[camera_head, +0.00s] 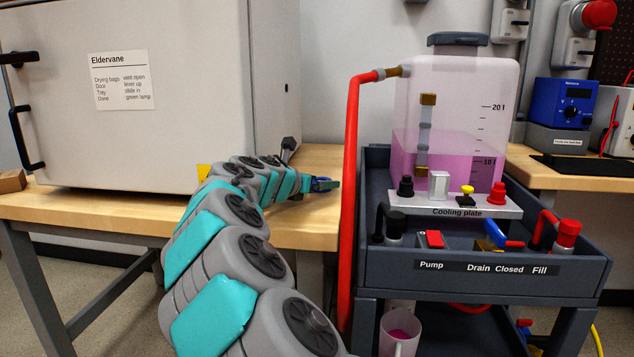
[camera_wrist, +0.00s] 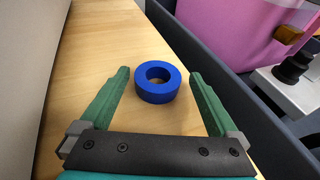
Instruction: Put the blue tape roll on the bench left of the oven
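The blue tape roll (camera_wrist: 158,95) lies flat on the wooden bench (camera_wrist: 92,55), hole up, in the wrist view. This part of the bench (camera_head: 310,226) is right of the oven (camera_head: 160,150) in the head view. My gripper (camera_wrist: 159,76) is open, with one green finger on each side of the roll and gaps showing on both sides. I cannot tell its exact height over the bench. In the head view my gripper (camera_head: 326,184) is small beside the oven's right side, and a bit of blue shows there.
A dark cart (camera_head: 470,268) with a pink-filled tank (camera_head: 450,125) and red hose (camera_head: 350,200) stands close on the right. The oven wall (camera_wrist: 25,60) borders the bench strip on the left. A small brown box (camera_head: 12,181) sits on the bench left of the oven.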

